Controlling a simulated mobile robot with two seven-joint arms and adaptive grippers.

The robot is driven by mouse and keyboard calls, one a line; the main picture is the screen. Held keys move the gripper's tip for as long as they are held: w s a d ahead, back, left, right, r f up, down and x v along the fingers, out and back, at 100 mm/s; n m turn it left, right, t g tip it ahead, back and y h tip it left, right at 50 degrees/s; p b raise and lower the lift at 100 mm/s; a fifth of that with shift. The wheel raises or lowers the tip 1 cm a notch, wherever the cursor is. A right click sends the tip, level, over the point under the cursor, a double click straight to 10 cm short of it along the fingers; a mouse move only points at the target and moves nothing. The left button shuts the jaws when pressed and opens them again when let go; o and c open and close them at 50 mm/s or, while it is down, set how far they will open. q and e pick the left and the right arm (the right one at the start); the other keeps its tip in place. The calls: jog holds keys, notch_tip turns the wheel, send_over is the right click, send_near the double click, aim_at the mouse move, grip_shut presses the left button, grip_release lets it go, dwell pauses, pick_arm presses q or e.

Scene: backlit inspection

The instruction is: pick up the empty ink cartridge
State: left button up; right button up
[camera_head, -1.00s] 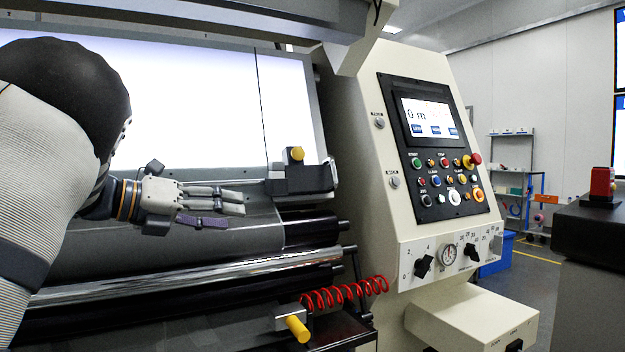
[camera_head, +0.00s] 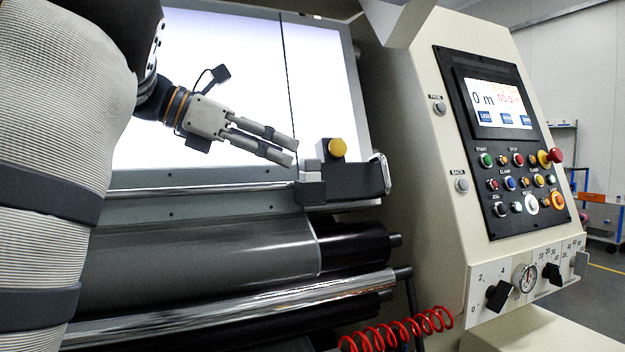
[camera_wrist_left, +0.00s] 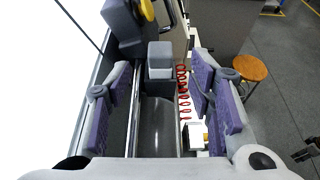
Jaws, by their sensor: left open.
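A small light grey block (camera_head: 311,172), which looks like the ink cartridge, sits at the left end of a dark carriage (camera_head: 352,184) with a yellow knob (camera_head: 337,150). Whether it is empty does not show. My left gripper (camera_head: 291,153) is in front of the bright panel, with its fingers pointing right and down, just left of and above the block. In the left wrist view the grey block (camera_wrist_left: 160,56) stands ahead between two spread purple-padded fingers (camera_wrist_left: 158,100), apart from both. The gripper is open and empty. My right gripper is not in view.
A backlit panel (camera_head: 225,95) stands behind a metal rail (camera_head: 215,188). Rollers (camera_head: 200,250) run below it. A control cabinet (camera_head: 415,120) with a screen and buttons rises at the right. A coiled red hose (camera_head: 400,330) lies low, and a stool (camera_wrist_left: 250,68) stands farther off.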

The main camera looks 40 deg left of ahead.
aim_at(302, 159)
pick_arm(q)
jog(key=x, duration=0.5)
jog(key=shift+w+d+f, duration=0.1)
jog(key=shift+w+d, duration=0.1)
jog(key=shift+w, duration=0.05)
jog(key=c, duration=1)
jog(key=shift+c, duration=0.2)
